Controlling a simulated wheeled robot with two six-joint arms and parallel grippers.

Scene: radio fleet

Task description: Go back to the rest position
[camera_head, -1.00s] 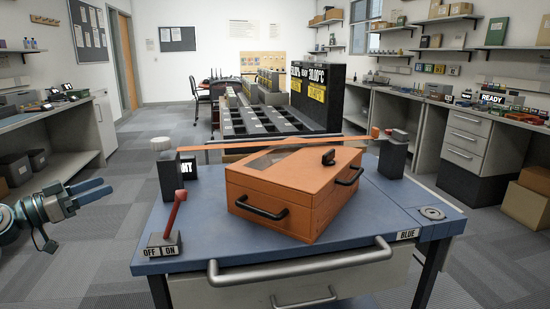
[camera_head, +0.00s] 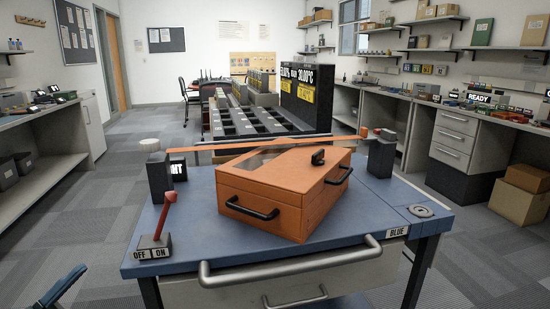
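My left gripper (camera_head: 60,289) shows only in part at the bottom left corner, low and to the left of the blue table. Its blue fingers are cut off by the picture edge, so I cannot tell how far apart they are. My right gripper is not in view. An orange case (camera_head: 263,200) with dark handles sits closed on the blue table (camera_head: 190,237). No gripper touches it.
A red lever on an OFF/ON base (camera_head: 153,247) stands at the table's front left. An orange bar (camera_head: 230,147) spans behind the case between two dark posts. Shelving counters line both sides. Grey floor is clear at left.

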